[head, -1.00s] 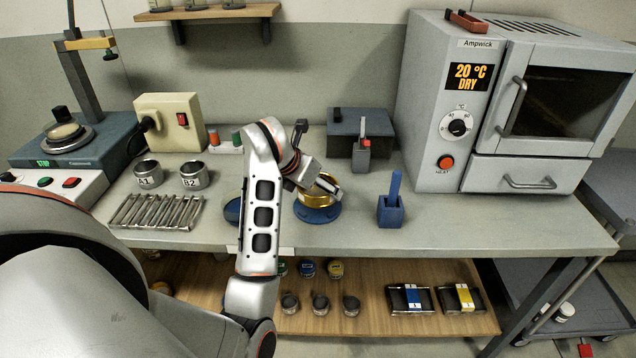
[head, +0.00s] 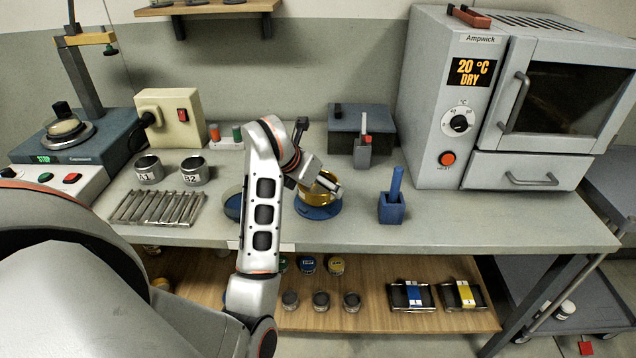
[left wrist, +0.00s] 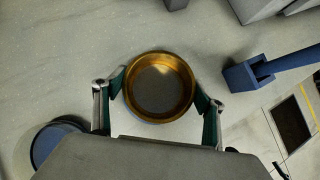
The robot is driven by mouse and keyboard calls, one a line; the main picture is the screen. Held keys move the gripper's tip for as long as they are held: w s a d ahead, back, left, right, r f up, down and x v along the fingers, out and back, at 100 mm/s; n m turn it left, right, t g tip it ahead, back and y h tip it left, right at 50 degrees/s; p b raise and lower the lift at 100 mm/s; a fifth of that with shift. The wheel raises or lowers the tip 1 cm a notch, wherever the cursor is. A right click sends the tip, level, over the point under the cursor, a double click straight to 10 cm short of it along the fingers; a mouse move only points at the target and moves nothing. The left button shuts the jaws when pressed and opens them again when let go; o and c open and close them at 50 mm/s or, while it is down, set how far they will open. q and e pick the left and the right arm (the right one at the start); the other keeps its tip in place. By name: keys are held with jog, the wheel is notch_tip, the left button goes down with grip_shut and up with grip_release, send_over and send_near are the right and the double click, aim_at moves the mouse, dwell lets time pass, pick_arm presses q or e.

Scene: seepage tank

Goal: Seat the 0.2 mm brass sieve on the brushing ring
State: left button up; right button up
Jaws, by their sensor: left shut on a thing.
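The brass sieve (head: 322,190) is a round gold-coloured pan at the middle of the bench. It also shows from above in the left wrist view (left wrist: 160,87), with a grey mesh floor. My left gripper (head: 325,184) is shut on the sieve, with one green-padded finger on each side of it in the left wrist view (left wrist: 160,93). The blue brushing ring (head: 318,212) lies directly under the sieve in the head view. Whether the sieve touches it is hard to tell. In the left wrist view the sieve hides the ring. My right gripper is not in view.
A blue holder (head: 392,209) with an upright handle stands right of the ring. A blue round dish (head: 233,207) lies to the left, partly behind my arm. Two cans, A1 (head: 149,170) and B2 (head: 194,171), and a metal rack (head: 157,207) stand further left. The oven (head: 455,110) stands right.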

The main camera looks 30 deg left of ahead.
pick_arm(q)
jog(key=shift+f, duration=0.25)
dwell(0.5)
jog(key=shift+f+b, duration=0.4)
jog(key=shift+f+b, duration=0.35)
jog(key=shift+f, duration=0.1)
jog(key=o, duration=1.3)
jog(key=shift+r, duration=0.1)
